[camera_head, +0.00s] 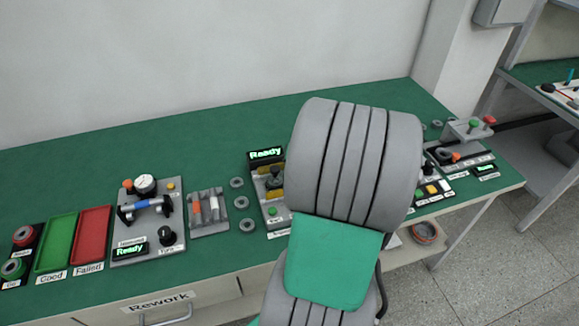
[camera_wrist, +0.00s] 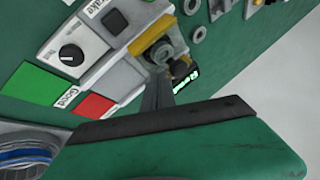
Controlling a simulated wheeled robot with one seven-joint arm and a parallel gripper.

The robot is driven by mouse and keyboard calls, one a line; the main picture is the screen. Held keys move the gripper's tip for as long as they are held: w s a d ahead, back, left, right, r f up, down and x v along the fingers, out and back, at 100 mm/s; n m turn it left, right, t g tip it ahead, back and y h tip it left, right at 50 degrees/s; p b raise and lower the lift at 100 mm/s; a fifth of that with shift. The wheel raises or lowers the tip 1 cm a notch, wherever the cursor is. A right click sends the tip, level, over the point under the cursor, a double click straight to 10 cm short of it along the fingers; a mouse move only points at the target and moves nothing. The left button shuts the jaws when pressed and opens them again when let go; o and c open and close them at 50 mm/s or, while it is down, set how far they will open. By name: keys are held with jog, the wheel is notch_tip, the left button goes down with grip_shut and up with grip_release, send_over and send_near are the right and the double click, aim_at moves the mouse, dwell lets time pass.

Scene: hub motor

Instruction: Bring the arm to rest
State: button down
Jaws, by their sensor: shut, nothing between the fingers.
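My arm, a grey ribbed link with a green panel, rises in front of the bench in the head view and hides part of the bench's middle right. My gripper is hidden in that view. In the wrist view my gripper (camera_wrist: 158,82) shows as narrow dark fingers beyond a black bar and green housing. The fingers are together with nothing between them. Their tips appear near a grey fixture with yellow parts (camera_wrist: 152,44), over the bench; I cannot tell if they touch it.
The green bench (camera_head: 75,165) carries a green tray (camera_head: 57,243), a red tray (camera_head: 92,234), a gauge station (camera_head: 146,222), loose rings (camera_head: 241,203) and a station with a "Ready" display (camera_head: 266,155). More devices (camera_head: 467,130) stand right of my arm. The bench's back left is clear.

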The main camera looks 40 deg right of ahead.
jog(key=s+d+f+v, duration=0.1)
jog(key=d+v, duration=0.1)
jog(key=v, duration=0.9)
jog(key=s+a+f+m+g, duration=0.2)
jog(key=s+f+g, duration=0.4)
jog(key=s, duration=0.6)
jog(key=w+a+r+n+t, duration=0.1)
jog(key=w+a+n, duration=0.2)
jog(key=a, duration=0.6)
jog(key=w+a+r+n, duration=0.2)
jog(key=w+a+n, duration=0.2)
jog(key=a, duration=0.5)
jog(key=w+a+r+n+t, duration=0.1)
jog(key=w+a+n, duration=0.3)
jog(key=a, duration=0.5)
jog(key=shift+w+a+t, duration=0.3)
jog(key=shift+w+a, duration=0.1)
jog(key=shift+w, duration=0.05)
